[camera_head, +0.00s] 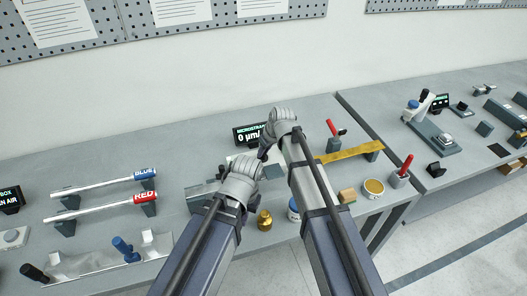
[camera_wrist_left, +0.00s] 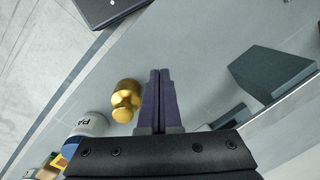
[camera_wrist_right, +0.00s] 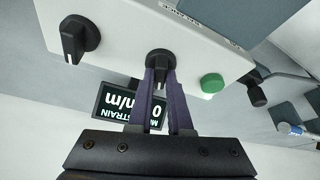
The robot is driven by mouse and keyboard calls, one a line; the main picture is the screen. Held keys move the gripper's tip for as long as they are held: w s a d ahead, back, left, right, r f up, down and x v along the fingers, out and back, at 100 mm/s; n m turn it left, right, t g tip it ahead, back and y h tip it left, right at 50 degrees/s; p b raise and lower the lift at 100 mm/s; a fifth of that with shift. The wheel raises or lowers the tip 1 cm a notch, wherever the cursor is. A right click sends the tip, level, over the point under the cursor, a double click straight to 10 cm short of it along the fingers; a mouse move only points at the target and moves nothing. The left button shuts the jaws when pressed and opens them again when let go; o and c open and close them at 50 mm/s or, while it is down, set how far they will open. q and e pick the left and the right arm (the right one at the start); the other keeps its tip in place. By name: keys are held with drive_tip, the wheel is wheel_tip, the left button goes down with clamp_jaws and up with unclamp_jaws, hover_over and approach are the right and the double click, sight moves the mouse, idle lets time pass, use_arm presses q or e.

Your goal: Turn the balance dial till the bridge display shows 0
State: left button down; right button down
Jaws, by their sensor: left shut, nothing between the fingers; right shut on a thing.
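The bridge display (camera_head: 247,134) stands at the back of the bench and reads 0 µm/m in the head view. It shows upside down in the right wrist view (camera_wrist_right: 112,102), partly behind my fingers, with a 0 visible. The white bridge box (camera_wrist_right: 130,22) carries two black dials and a green button. My right gripper (camera_wrist_right: 160,76) is shut on the black dial (camera_wrist_right: 159,60) nearer the green button; in the head view its hand (camera_head: 264,154) hides the dial. My left gripper (camera_wrist_left: 159,74) is shut and empty above the bench, beside a brass weight (camera_wrist_left: 125,98).
The brass weight (camera_head: 264,220), a paint tin (camera_head: 294,210) and a yellow-filled cup (camera_head: 373,188) stand near the front edge. Blue (camera_head: 118,182) and red (camera_head: 105,206) torque-style bars lie on stands at left. A yellow strip (camera_head: 350,153) lies at right.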

drive_tip(key=c, duration=0.8)
unclamp_jaws()
drive_tip(key=shift+c, duration=0.2)
use_arm(q)
drive_tip(key=shift+r, duration=0.1)
use_arm(e)
drive_tip(key=shift+r, duration=0.1)
use_arm(q)
wheel_tip(320, 180, up, 7)
drive_tip(key=p, duration=0.7)
use_arm(e)
drive_tip(key=v, duration=0.7)
drive_tip(key=shift+r, duration=0.25)
drive_tip(key=shift+s, duration=0.15)
